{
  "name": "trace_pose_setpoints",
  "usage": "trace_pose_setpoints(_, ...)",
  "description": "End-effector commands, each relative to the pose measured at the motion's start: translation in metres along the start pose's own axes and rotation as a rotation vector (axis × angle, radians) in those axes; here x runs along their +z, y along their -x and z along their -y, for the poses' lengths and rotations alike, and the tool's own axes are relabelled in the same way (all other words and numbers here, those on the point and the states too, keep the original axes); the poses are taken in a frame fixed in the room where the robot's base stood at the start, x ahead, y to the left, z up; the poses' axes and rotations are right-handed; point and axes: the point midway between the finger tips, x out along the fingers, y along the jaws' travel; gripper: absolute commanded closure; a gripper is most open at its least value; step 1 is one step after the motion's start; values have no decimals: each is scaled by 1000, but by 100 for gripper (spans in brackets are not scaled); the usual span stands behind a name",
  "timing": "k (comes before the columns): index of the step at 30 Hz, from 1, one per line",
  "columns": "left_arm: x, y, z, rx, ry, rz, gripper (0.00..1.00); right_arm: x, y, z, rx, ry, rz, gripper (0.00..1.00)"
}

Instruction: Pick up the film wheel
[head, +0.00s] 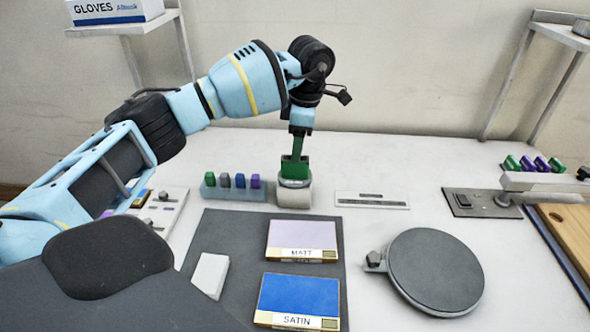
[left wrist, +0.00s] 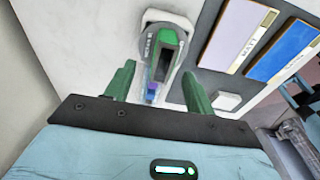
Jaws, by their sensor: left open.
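The film wheel (left wrist: 163,52) looks to be the green and grey instrument with a dark window in the left wrist view; I cannot be certain. In the head view its grey part (head: 294,182) sits on top of a white round holder (head: 294,198) behind the grey mat. My left gripper (head: 295,160) points down right above it. In the left wrist view the green fingers (left wrist: 158,82) are open, one on each side of it. I cannot tell whether they touch it. My right gripper is not in view.
A rack (head: 232,191) of small coloured pieces stands close left of the holder. The grey mat (head: 215,232) carries MATT (head: 302,241) and SATIN (head: 298,299) panels and a white block (head: 210,275). A round dark plate (head: 436,270) lies right. A label plate (head: 371,200) lies right of the holder.

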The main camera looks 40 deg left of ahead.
Motion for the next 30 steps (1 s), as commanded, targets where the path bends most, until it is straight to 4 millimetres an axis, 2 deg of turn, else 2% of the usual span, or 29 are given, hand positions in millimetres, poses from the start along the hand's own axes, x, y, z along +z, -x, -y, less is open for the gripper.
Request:
trace_pose_setpoints(6,-1,-28,6,-2,0,-2,45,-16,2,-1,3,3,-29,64)
trace_pose_setpoints(10,-1,-43,5,-1,1,-2,45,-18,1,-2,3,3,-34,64)
trace_pose_setpoints(20,-1,-49,5,0,0,-1,47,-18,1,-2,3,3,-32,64)
trace_pose_setpoints(30,-1,-49,5,0,0,-1,91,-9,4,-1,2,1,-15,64)
